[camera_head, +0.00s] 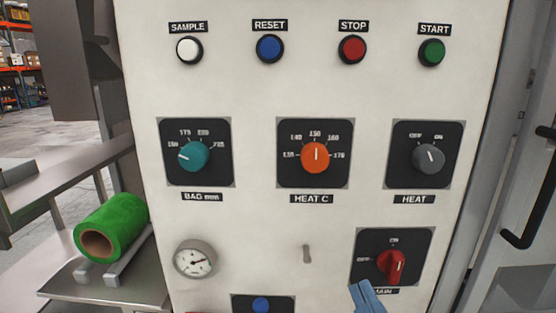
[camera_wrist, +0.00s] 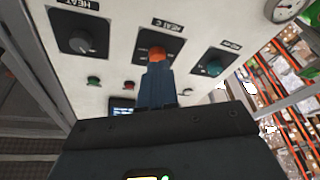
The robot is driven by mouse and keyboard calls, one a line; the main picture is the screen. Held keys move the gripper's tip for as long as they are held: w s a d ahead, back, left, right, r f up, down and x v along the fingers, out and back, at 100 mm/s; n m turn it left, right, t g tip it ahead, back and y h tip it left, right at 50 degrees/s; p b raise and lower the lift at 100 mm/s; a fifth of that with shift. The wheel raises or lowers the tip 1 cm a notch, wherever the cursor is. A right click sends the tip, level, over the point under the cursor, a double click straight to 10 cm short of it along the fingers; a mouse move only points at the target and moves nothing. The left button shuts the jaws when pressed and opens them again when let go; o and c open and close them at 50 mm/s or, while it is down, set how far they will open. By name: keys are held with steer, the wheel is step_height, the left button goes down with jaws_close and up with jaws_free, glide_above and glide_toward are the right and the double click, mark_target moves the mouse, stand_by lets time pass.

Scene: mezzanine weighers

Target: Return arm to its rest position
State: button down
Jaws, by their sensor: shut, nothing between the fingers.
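My gripper (camera_head: 367,297) shows at the bottom right of the head view as blue fingers, just below and left of the red MAIN knob (camera_head: 391,265). In the wrist view my gripper (camera_wrist: 157,85) is shut and empty. Its fingers point at the panel and overlap the area by the orange HEAT C knob (camera_wrist: 157,54). I cannot tell how far the tips are from the panel. Most of my arm is out of the head view.
The white control panel (camera_head: 260,100) fills the middle, with a teal BAG mm knob (camera_head: 194,156), a grey HEAT knob (camera_head: 429,159), a gauge (camera_head: 195,259) and a row of buttons. A green roll (camera_head: 118,224) lies at left. A black handle (camera_head: 532,200) is at right.

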steer(key=s+d+f+m+g+h, duration=0.1)
steer(key=s+d+f, duration=0.3)
steer(key=s, duration=0.5)
steer(key=s+d+f+m+g+h, duration=0.1)
steer(key=s+d+f+m+g, duration=0.2)
steer(key=s+f, duration=0.3)
steer(key=s+d+f+m+g+h, duration=0.1)
steer(key=s+d+f+m, duration=0.3)
steer(key=s, duration=0.8)
steer(key=shift+s+d+f+g, duration=0.25)
steer(key=shift+d+f+g, duration=0.2)
steer(key=shift+g, duration=0.05)
steer(key=shift+a, duration=0.1)
